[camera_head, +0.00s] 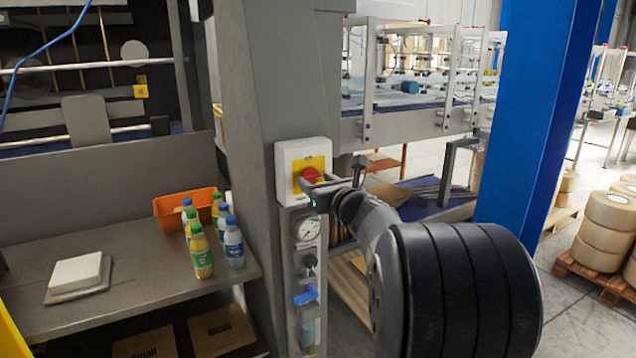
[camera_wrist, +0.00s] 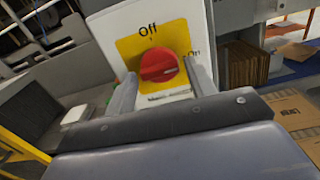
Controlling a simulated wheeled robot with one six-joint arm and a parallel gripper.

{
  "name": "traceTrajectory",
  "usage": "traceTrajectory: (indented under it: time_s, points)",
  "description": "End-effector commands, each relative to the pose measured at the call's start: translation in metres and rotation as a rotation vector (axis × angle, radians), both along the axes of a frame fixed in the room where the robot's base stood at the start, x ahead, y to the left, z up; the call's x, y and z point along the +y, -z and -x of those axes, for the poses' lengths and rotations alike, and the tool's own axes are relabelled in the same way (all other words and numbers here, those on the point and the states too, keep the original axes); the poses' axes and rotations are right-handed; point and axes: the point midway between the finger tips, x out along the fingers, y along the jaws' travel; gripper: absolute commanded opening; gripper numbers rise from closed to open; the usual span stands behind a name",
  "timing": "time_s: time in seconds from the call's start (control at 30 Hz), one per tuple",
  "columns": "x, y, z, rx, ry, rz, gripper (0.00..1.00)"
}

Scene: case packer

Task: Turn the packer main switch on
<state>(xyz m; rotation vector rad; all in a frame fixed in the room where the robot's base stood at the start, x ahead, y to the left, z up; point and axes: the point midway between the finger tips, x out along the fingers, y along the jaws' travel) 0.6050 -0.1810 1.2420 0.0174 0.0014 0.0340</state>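The packer main switch is a red rotary knob (camera_head: 310,175) on a yellow plate in a white box (camera_head: 291,157) on the grey machine column. In the wrist view the red knob (camera_wrist: 158,66) sits on the yellow plate (camera_wrist: 128,47), marked "Off" at the top and "On" at the right. The knob's ridge looks roughly sideways, tilted a little up to the right. My gripper (camera_head: 312,184) is in front of the switch. In the wrist view its two fingers (camera_wrist: 163,88) are apart, one on each side of the knob. I cannot tell whether either finger touches it.
Below the switch are a gauge (camera_head: 307,229) and a blue valve handle (camera_head: 305,295). Several bottles (camera_head: 201,252) and an orange bin (camera_head: 172,208) stand on the grey shelf (camera_head: 130,267) at left. A blue pillar (camera_head: 532,120) rises at right.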

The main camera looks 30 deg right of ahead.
Motion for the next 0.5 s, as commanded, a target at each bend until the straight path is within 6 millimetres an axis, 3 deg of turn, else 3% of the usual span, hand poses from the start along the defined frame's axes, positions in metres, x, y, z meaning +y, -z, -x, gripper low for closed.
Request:
traceTrajectory:
  time_s: [0.13, 0.37, 0.5]
  points:
    - [0.000, 0.000, 0.000, -0.001, 0.000, 0.001, 0.63]
    - [0.000, -0.001, 0.001, -0.001, 0.000, 0.002, 0.63]
    - [-0.001, 0.000, 0.011, -0.002, 0.002, 0.003, 0.63]
